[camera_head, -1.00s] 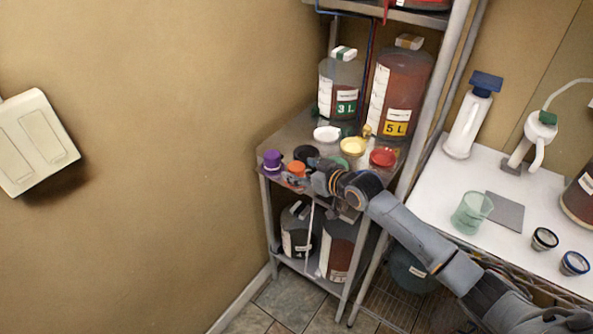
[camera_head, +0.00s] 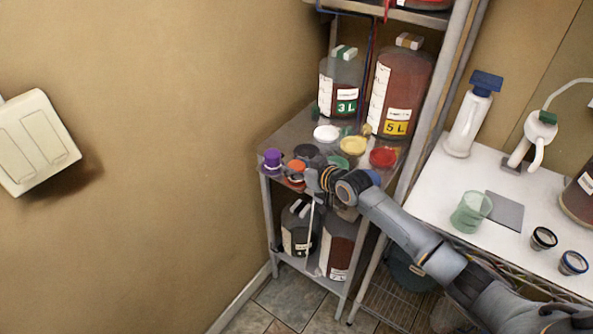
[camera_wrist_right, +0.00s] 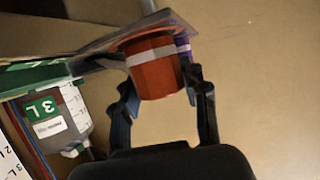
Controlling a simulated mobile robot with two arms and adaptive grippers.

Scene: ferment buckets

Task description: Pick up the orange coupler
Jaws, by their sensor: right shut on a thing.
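The orange coupler (camera_head: 296,166) is at the front edge of the shelf, just right of a purple coupler (camera_head: 272,158). In the right wrist view the orange coupler (camera_wrist_right: 155,66), with a pale band around it, sits between the dark fingers of my right gripper (camera_wrist_right: 160,95). That gripper is shut on it. In the head view my right gripper (camera_head: 308,180) reaches the coupler from the right. I cannot tell whether the coupler touches the shelf. My left gripper is not in view.
The shelf (camera_head: 286,140) also holds black, green, white, yellow (camera_head: 354,146) and red (camera_head: 383,157) round pieces near the gripper. The 3 L jug (camera_head: 340,85) and 5 L jug (camera_head: 400,90) stand behind. A white table (camera_head: 450,170) is at the right.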

